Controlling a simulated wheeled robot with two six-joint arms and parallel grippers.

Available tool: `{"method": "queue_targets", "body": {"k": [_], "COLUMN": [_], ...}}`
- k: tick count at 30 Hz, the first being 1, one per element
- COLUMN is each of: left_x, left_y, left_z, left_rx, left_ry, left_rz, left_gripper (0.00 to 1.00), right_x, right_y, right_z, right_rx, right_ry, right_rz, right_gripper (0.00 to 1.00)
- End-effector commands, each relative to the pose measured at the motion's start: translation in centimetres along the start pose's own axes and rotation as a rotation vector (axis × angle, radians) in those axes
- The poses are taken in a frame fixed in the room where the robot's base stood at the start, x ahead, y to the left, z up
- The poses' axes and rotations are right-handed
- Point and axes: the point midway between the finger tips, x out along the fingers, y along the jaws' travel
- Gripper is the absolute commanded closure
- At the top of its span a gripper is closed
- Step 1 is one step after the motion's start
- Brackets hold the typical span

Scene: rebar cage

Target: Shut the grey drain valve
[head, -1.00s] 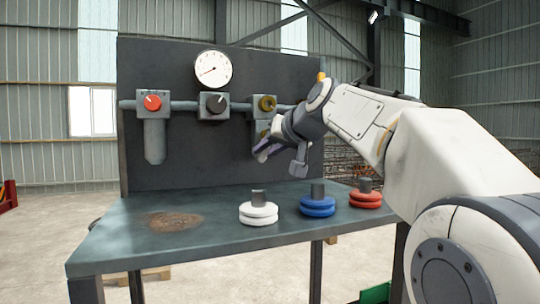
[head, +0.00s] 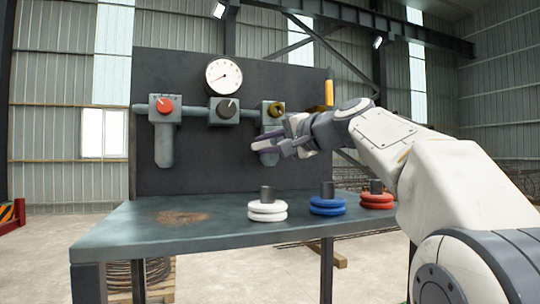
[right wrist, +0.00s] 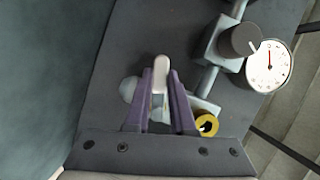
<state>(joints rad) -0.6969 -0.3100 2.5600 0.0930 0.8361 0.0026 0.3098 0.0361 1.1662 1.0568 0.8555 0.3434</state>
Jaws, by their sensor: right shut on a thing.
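The grey drain valve (right wrist: 160,72) shows in the right wrist view as a pale grey lever with a rounded end. It stands between the purple fingers of my right gripper (right wrist: 160,100), which are shut on it. In the right wrist view a rounded grey part (right wrist: 128,88) shows left of the fingers. My left gripper is in neither view.
The dark panel carries a red knob (head: 165,105), a dark knob (head: 226,109), a gauge (head: 223,77) and a brass knob (head: 276,109). A yellow handle (head: 329,92) is at right. White (head: 267,212), blue (head: 327,207) and red (head: 376,202) ringed items stand on the bench (head: 130,218).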

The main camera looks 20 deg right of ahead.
Motion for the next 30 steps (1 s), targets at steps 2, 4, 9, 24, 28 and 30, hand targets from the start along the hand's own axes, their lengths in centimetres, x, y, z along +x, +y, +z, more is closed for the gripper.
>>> {"method": "queue_targets", "body": {"k": [2, 4, 9, 24, 28, 30], "left_x": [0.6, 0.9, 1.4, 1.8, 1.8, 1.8], "left_y": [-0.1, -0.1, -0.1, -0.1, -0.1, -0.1], "left_z": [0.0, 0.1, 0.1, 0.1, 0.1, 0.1], "left_rx": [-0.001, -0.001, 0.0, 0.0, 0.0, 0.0], "left_ry": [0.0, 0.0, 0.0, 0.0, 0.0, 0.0], "left_rz": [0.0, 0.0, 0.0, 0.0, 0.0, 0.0], "left_gripper": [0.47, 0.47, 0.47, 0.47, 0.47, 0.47], "right_x": [0.0, 0.0, 0.0, -0.1, -0.1, -0.1], "right_y": [0.1, -0.1, -0.5, -1.0, -1.0, -1.0], "right_z": [0.0, 0.0, -0.1, -0.2, -0.2, -0.2], "right_rx": [0.055, 0.101, 0.192, 0.286, 0.287, 0.287], "right_ry": [0.002, 0.002, 0.002, 0.003, 0.003, 0.003], "right_rz": [-0.023, -0.042, -0.079, -0.118, -0.118, -0.118], "right_gripper": [1.0, 1.0, 1.0, 1.0, 1.0, 1.0]}}
